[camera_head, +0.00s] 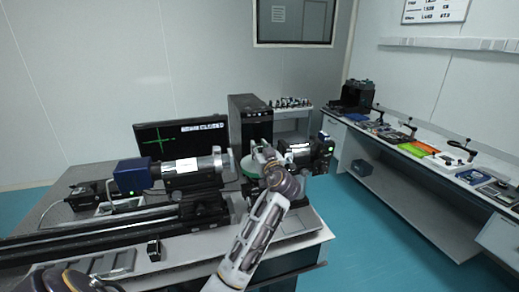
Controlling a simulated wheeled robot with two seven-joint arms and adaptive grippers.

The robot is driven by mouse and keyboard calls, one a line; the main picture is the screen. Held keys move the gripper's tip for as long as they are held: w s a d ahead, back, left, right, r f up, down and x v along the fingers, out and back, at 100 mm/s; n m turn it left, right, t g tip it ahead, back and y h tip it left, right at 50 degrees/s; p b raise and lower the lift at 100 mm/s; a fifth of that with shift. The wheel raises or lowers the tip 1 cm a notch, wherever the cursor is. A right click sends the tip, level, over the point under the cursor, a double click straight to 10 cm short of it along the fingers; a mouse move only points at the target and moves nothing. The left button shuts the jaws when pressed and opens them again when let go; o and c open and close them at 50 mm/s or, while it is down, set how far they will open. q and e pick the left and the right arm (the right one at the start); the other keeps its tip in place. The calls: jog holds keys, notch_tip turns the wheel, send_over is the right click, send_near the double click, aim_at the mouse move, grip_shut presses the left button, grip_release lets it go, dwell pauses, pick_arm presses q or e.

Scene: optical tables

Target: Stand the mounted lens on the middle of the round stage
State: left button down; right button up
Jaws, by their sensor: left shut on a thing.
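My left arm reaches up through the middle of the head view to the gap between two optical barrels on the table. My left gripper (265,162) is at its far end, small and partly hidden by its own wrist. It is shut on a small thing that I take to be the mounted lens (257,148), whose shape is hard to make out. A pale, greenish round part (249,167), perhaps the round stage, shows just left of the gripper. I cannot tell whether the lens touches it. My right gripper is not in view.
A silver barrel (190,168) with a blue camera box (132,176) stands left of the gripper, above a long black rail (90,236). Another barrel (299,149) stands close on the right. A monitor (180,137) and black computer tower (249,119) are behind. A side bench (440,168) holds several tools.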

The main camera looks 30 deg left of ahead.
pick_arm(q)
jog(key=shift+f, duration=0.1)
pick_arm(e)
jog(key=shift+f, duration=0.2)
pick_arm(q)
jog(key=c, duration=1.2)
grip_release()
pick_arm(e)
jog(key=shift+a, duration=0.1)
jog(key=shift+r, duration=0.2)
pick_arm(q)
jog(key=b+v, duration=0.3)
jog(key=v, duration=0.9)
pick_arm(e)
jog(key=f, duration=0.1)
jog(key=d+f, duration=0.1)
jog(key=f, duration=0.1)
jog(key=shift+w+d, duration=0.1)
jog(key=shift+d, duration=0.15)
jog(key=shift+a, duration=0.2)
